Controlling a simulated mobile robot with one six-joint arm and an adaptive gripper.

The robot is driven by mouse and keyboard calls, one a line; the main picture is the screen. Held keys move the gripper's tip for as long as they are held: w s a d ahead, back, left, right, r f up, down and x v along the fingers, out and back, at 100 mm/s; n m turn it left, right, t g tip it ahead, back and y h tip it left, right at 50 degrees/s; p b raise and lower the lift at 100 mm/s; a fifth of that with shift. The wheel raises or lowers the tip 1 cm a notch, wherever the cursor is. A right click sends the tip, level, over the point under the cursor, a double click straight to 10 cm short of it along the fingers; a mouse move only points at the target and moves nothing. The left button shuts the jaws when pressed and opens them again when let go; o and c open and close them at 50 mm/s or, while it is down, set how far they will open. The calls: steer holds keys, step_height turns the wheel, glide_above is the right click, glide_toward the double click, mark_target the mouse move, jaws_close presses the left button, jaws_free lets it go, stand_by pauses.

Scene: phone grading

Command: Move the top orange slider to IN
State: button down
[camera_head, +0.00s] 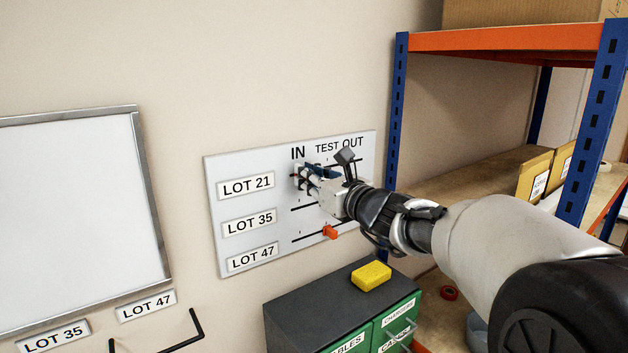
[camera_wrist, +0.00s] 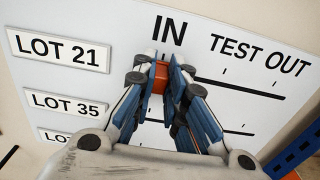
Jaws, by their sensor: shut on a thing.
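The top orange slider (camera_wrist: 159,78) is on the LOT 21 row of the white wall board (camera_head: 225,165), just under the word IN and at the left end of its slot. My gripper (camera_wrist: 160,66) has its blue-padded fingers closed on both sides of it. In the head view my gripper (camera_head: 301,178) covers this slider, at the board's upper middle. Another orange slider (camera_head: 330,232) shows on the LOT 47 row, to the right of IN. Any LOT 35 slider is hidden behind my gripper.
A dark cabinet (camera_head: 310,311) with green drawers stands below the board, with a yellow sponge (camera_head: 371,275) on top. A blue-and-orange shelf rack (camera_head: 398,120) stands close to the board's right. A whiteboard (camera_head: 70,210) and black hooks (camera_head: 195,325) are at left.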

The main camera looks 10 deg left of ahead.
steer(key=shift+a, duration=0.1)
steer(key=c, duration=1.6)
jaws_free()
steer(key=shift+s+a, duration=0.1)
steer(key=shift+s, duration=0.05)
steer(key=v, duration=1.2)
